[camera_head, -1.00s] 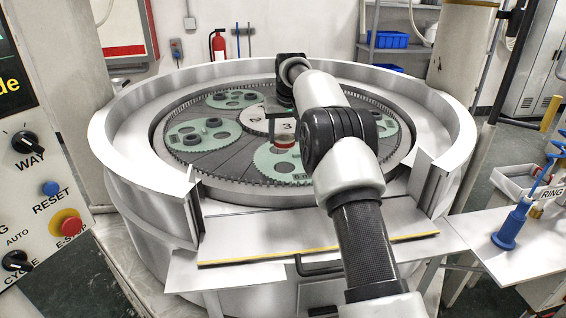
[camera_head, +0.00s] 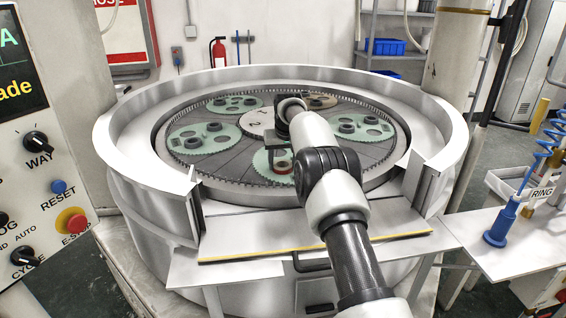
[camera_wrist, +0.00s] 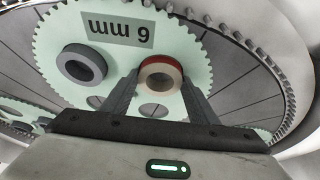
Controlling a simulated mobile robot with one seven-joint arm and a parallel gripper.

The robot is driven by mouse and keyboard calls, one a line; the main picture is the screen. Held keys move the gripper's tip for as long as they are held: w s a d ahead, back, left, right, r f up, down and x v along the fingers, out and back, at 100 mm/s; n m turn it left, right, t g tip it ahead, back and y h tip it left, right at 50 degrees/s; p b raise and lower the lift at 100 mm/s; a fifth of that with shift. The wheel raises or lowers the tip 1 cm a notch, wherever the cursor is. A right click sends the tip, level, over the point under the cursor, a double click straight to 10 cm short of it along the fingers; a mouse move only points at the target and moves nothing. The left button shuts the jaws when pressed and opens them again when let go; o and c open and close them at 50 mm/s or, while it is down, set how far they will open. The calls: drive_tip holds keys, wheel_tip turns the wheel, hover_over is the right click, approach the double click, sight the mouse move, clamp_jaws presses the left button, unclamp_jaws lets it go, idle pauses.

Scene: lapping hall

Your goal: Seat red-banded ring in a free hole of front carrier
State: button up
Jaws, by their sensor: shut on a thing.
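The red-banded ring (camera_wrist: 160,74), pale with a red band, is between the two fingers of my gripper (camera_wrist: 161,86) in the wrist view. My gripper is shut on it. The ring (camera_head: 283,166) also shows small below my wrist in the head view. The front carrier (camera_wrist: 65,30), a pale green toothed disc marked "6 mm", lies directly beneath it. A grey ring (camera_wrist: 82,66) sits on this carrier to the left of my fingers. Openings show beside and below the held ring, partly hidden by my gripper. I cannot tell whether the ring touches the carrier or hangs just above it.
Other green carriers stand at the left (camera_head: 190,146), back (camera_head: 222,108) and right (camera_head: 385,134), with dark rings on them. A toothed outer ring and raised steel wall (camera_head: 448,130) surround the plate. A side table (camera_head: 500,262) with a blue-handled tool (camera_head: 503,225) is at the right.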

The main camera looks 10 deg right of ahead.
drive_tip(key=shift+f, duration=0.25)
